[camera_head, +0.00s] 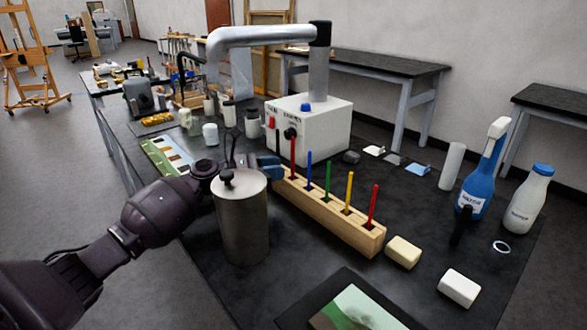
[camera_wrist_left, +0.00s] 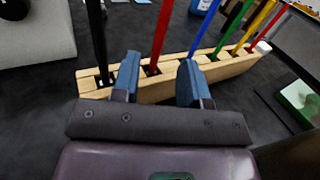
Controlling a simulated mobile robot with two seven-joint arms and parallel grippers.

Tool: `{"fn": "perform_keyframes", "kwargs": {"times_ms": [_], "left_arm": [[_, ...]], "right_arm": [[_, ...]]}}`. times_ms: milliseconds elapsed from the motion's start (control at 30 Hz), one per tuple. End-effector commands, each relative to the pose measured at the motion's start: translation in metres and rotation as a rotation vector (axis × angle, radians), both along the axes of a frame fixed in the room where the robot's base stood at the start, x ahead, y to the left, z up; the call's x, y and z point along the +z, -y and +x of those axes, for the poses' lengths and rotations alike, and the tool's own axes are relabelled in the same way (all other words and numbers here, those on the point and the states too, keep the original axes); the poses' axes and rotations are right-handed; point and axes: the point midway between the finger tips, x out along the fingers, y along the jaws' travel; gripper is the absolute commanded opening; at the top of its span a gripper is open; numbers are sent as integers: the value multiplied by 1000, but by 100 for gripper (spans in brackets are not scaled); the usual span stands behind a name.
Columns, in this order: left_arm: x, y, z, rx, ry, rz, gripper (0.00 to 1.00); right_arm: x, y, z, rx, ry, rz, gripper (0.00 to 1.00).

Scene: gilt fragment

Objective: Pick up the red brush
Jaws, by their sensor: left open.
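A wooden block rack (camera_head: 330,215) holds a row of upright brushes: black, red, blue, green, yellow and red. One red brush (camera_head: 293,158) stands near the far end, another red brush (camera_head: 373,205) at the near end. My left gripper (camera_head: 270,166) is open and empty at the far end of the rack, its blue fingers beside the first red brush. In the left wrist view, this red brush (camera_wrist_left: 160,38) shows between the two spread fingertips (camera_wrist_left: 159,66); I cannot tell whether its stem is inside the jaws. The rack (camera_wrist_left: 215,70) lies just beyond the fingers. My right gripper is out of view.
A metal canister (camera_head: 242,220) stands in front of my left wrist. A white box unit (camera_head: 325,130) with a metal extraction arm stands behind the rack. Blocks (camera_head: 403,252), a blue spray bottle (camera_head: 482,175) and a white bottle (camera_head: 528,200) are at the right.

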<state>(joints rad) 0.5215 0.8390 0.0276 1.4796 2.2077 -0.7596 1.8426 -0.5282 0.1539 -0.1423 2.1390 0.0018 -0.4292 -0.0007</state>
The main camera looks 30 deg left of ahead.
Motion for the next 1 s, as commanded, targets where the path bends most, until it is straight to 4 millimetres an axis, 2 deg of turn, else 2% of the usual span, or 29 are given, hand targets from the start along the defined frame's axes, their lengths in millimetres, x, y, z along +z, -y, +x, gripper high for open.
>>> {"fn": "perform_keyframes", "kwargs": {"times_ms": [300, 667, 733, 933, 1000], "left_arm": [[-1, 27, 30, -2, -3, 0, 40], [1, 34, 37, 0, 0, 0, 40], [1, 34, 37, 0, 0, 0, 34], [1, 34, 36, -1, -1, 1, 4], [1, 34, 36, -1, -1, 0, 0]], "right_arm": [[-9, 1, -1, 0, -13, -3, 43], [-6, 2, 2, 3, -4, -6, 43], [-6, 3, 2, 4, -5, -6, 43], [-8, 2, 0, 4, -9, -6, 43], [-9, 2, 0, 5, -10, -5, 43]]}}
